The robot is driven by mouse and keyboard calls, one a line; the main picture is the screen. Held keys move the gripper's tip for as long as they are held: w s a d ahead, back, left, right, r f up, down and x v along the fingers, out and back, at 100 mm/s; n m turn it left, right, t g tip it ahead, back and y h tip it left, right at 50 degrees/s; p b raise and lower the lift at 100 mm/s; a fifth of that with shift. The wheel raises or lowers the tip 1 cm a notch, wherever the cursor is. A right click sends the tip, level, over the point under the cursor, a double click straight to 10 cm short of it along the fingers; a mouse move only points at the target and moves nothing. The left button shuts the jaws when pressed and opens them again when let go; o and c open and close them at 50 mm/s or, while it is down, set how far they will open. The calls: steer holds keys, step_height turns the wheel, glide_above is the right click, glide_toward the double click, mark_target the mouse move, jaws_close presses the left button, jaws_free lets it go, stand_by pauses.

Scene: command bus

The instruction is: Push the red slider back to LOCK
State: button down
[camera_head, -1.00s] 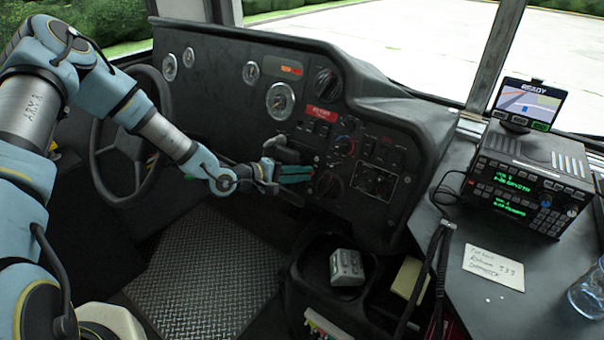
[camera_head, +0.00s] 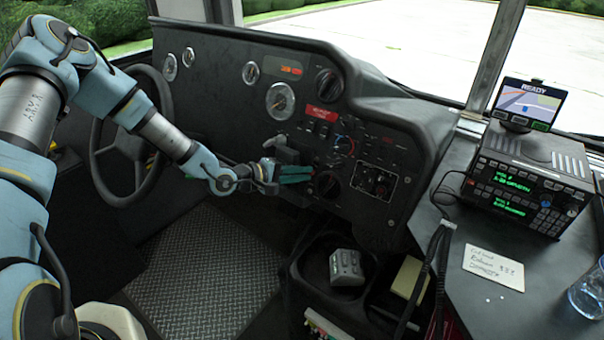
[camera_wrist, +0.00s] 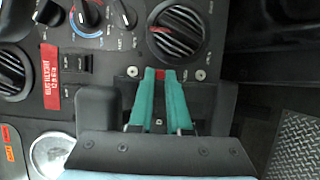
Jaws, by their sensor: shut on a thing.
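My gripper (camera_head: 295,175) is at the lower middle of the dark dashboard, its teal fingers pointing right along the panel. In the wrist view my gripper (camera_wrist: 160,76) has its two teal fingertips close together with the small red slider (camera_wrist: 160,74) between them. The fingers are shut on it. Most of the slider is hidden by the fingertips, and in the head view it is hidden. Small panel markings near the fingers are too blurred to read, so I cannot tell the LOCK mark.
A large round vent (camera_wrist: 180,34) lies just beyond the fingertips.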

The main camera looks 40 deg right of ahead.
steer(key=shift+a+f+b, duration=0.25)
steer(key=shift+f+b, duration=0.2)
steer(key=shift+f, duration=0.2)
steer(key=shift+a+f+b, duration=0.2)
steer(key=shift+f+b, duration=0.2)
steer(key=shift+f, duration=0.2)
steer(key=c, duration=1.2)
jaws_free()
steer(key=shift+s, duration=0.1)
steer(key=shift+o, duration=0.4)
steer(key=shift+a+r, duration=0.1)
steer(key=shift+a, duration=0.15)
steer(key=b+v, duration=0.1)
steer(key=v, duration=0.9)
steer(key=shift+a+r, duration=0.1)
steer(key=shift+a, duration=0.05)
